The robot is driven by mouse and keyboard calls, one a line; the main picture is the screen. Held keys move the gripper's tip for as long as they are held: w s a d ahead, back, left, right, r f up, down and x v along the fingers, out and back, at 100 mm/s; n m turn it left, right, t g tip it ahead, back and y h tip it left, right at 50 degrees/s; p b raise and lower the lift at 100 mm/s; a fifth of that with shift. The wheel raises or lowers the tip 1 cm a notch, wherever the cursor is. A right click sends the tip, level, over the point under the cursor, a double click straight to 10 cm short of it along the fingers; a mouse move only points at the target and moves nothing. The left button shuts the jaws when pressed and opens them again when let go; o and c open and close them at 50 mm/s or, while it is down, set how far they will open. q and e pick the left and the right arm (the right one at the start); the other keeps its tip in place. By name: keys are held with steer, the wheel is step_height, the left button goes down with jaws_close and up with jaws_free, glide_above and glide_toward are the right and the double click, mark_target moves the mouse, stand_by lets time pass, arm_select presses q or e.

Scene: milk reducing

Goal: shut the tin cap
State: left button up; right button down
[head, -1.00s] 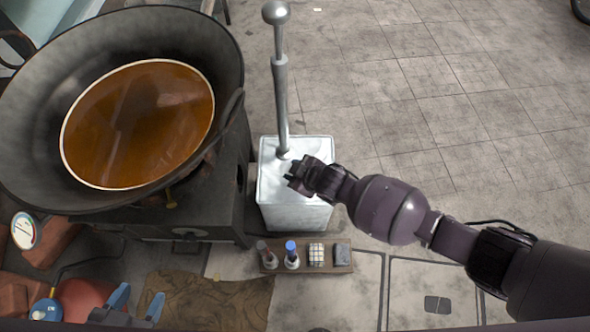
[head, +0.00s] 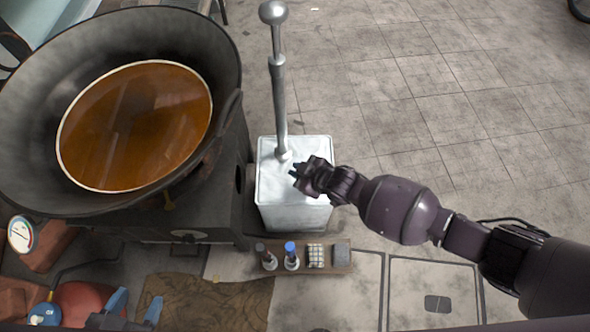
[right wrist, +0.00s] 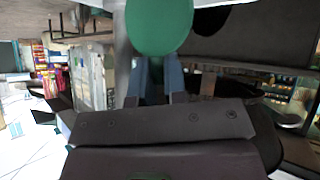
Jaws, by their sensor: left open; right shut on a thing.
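The silver square tin (head: 296,215) stands on the floor right of the stove in the head view. My right gripper (head: 298,172) is over the tin's top, and its fingers are small and dark there. In the right wrist view my right gripper (right wrist: 154,85) is shut on a green round thing (right wrist: 160,22) that looks like a cap. I cannot tell the cap apart in the head view, nor see the tin's opening clearly. My left gripper (head: 136,306) is open and empty at the bottom left, with blue fingertips.
A large dark wok (head: 215,50) with brown liquid (head: 135,125) sits on the stove. A metal rod with a ball end (head: 278,100) rises at the tin. A small wooden rack (head: 330,268) with bottles is in front. The tiled floor (head: 430,90) is clear at right.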

steer(key=shift+d, duration=1)
steer(key=shift+s+d+f, duration=0.1)
steer(key=shift+d+f, duration=0.1)
steer(key=shift+d, duration=0.4)
steer(key=shift+d+f, duration=0.15)
steer(key=shift+d, duration=0.45)
steer(key=shift+d+f, duration=0.1)
steer(key=c, duration=1.2)
jaws_free()
steer(key=shift+a+r, duration=0.2)
steer(key=shift+r, duration=0.05)
steer(key=shift+d+r+p, duration=0.1)
steer(key=shift+r+p, duration=0.1)
steer(key=shift+p, duration=0.15)
steer(key=shift+p+v, duration=1.95)
steer(key=shift+v, duration=3.2)
steer(key=shift+s, duration=0.1)
